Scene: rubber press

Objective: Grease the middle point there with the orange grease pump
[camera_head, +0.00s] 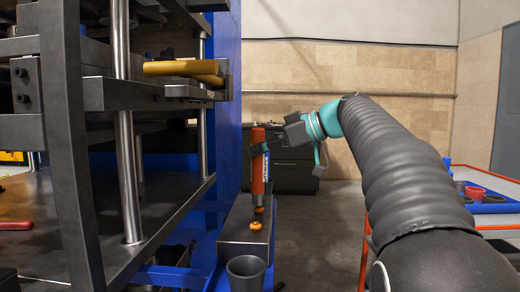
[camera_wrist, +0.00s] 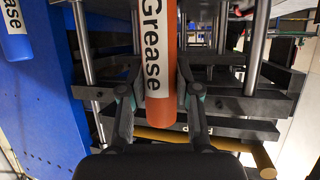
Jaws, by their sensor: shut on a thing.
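The orange grease pump (camera_head: 257,175) is upright in my gripper (camera_head: 262,150), above a grey metal box beside the press. Its white label reads "Grease" in the wrist view (camera_wrist: 153,45). My gripper's two fingers (camera_wrist: 158,95) are shut on the pump from both sides. Two orange round points show on top of the box: a near one (camera_head: 255,225) and one farther back (camera_head: 259,210). The pump's lower end is close to the farther one in the picture; I cannot tell whether they touch. Any other point is hidden behind the pump.
The press (camera_head: 125,150), with steel columns and dark plates, stands close on the left. A dark cup (camera_head: 246,272) is in front of the box (camera_head: 240,240). A blue grease pump (camera_wrist: 15,32) shows at the wrist view's left. A blue tray (camera_head: 490,205) holds cups at right.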

